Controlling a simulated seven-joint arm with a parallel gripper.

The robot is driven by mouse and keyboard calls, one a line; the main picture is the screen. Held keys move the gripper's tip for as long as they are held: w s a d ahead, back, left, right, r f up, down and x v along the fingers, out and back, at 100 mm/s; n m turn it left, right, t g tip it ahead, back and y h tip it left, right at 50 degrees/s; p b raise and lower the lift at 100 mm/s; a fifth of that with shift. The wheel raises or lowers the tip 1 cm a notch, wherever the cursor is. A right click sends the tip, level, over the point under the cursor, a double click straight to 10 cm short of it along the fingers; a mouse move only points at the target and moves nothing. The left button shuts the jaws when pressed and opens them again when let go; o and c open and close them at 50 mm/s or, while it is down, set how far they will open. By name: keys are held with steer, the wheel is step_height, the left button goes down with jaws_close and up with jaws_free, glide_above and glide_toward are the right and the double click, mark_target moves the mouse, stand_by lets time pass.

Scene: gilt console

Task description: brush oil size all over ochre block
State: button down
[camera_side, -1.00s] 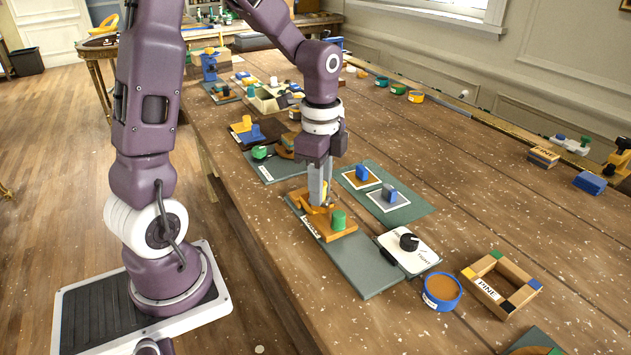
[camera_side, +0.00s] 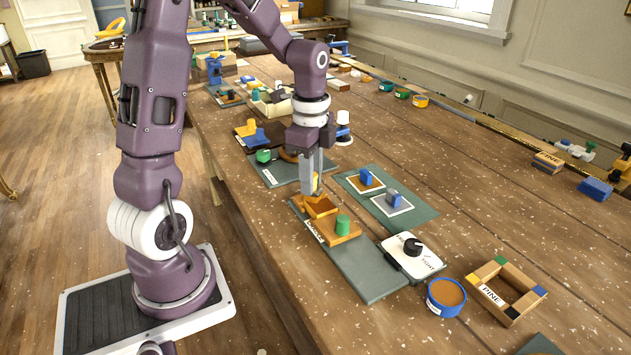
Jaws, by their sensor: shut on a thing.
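My gripper (camera_side: 311,190) is shut with its fingers pointing down at the far end of a grey-green mat (camera_side: 368,275). A small yellow part (camera_side: 317,182) shows at the fingers; I cannot tell if it is a brush. Just below is an orange-ochre piece (camera_side: 321,207), seemingly box-shaped. In front of it lies a flat ochre block (camera_side: 333,230) with a green knob (camera_side: 342,224) on top. The fingertips are close to the orange-ochre piece, and contact cannot be told. A blue round tub (camera_side: 446,297) with brown contents stands at the lower right; whether it holds the size is unclear.
A white dial box (camera_side: 411,258) with a black knob stands right of the mat. A second mat (camera_side: 424,214) holds two bordered squares with blue and grey pieces. A wooden PINE frame (camera_side: 504,291) lies farther right. The bench's middle right is largely clear.

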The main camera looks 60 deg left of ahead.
steer(key=shift+a, duration=0.55)
steer(key=shift+d, duration=3.35)
steer(key=shift+w, duration=0.45)
steer(key=shift+a, duration=3.5)
steer(key=shift+d, duration=3.5)
steer(key=shift+a, duration=3.35)
steer(key=shift+w+a, duration=0.1)
steer(key=shift+w, duration=0.4)
steer(key=shift+d, duration=3.45)
steer(key=shift+a, duration=3.45)
steer(key=shift+d, duration=3.5)
step_height(320, 180, up, 8)
